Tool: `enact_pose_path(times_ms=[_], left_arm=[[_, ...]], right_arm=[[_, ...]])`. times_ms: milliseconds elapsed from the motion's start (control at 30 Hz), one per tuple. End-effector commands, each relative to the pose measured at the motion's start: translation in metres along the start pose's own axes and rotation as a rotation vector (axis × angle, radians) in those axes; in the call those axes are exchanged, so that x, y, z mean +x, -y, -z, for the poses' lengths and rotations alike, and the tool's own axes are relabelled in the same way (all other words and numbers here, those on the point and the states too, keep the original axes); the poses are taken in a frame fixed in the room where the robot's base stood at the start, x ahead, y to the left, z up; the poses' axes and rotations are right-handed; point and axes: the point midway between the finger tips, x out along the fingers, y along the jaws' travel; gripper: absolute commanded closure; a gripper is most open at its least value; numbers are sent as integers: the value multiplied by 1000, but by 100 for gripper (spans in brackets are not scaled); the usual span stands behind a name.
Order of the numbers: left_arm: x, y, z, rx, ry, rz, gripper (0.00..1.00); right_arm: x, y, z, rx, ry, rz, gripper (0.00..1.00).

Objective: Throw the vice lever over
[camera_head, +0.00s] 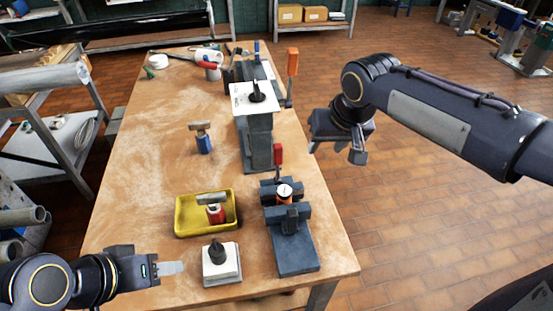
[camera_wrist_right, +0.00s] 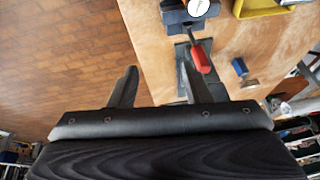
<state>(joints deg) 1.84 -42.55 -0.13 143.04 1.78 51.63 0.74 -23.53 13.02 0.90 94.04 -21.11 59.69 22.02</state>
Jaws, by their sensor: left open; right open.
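The dark blue-grey vice (camera_head: 292,250) stands near the table's front right edge. An orange and black round part with a white dial (camera_head: 284,191) sits in its jaws. The vice lever with a red handle (camera_head: 278,155) rises upright at the vice's far end. It also shows in the right wrist view (camera_wrist_right: 201,58), near one finger. My right gripper (camera_head: 335,152) is open and empty, right of the lever and apart from it, beyond the table edge. My left gripper (camera_head: 168,268) is open and empty at the table's front left, left of a white block with a black knob (camera_head: 220,258).
A yellow tray (camera_head: 180,218) holding a red-based tool lies left of the vice. A tall grey stand with a white top (camera_head: 257,140) is behind it, and an orange upright handle (camera_head: 292,62) further back. A blue-handled tool (camera_head: 204,143) stands mid-table. The table's left middle is clear.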

Motion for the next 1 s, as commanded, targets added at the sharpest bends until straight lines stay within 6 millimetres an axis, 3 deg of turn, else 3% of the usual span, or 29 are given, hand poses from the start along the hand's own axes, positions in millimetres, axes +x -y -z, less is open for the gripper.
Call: enact_pose_path(times_ms=[33,100,300,467,800,1000], left_arm=[[8,4,-4,0,0,0,56],[12,5,-6,0,0,0,56],[16,7,-8,0,0,0,56],[14,6,-7,0,0,0,56],[11,5,-5,0,0,0,56],[10,5,-5,0,0,0,56]], right_arm=[[22,20,14,-30,5,-18,56],[38,41,30,-52,0,-39,56],[63,75,50,-82,-11,-73,56],[79,77,52,-84,-10,-79,56],[130,72,53,-83,-10,-78,56],[141,71,53,-83,-12,-76,56]])
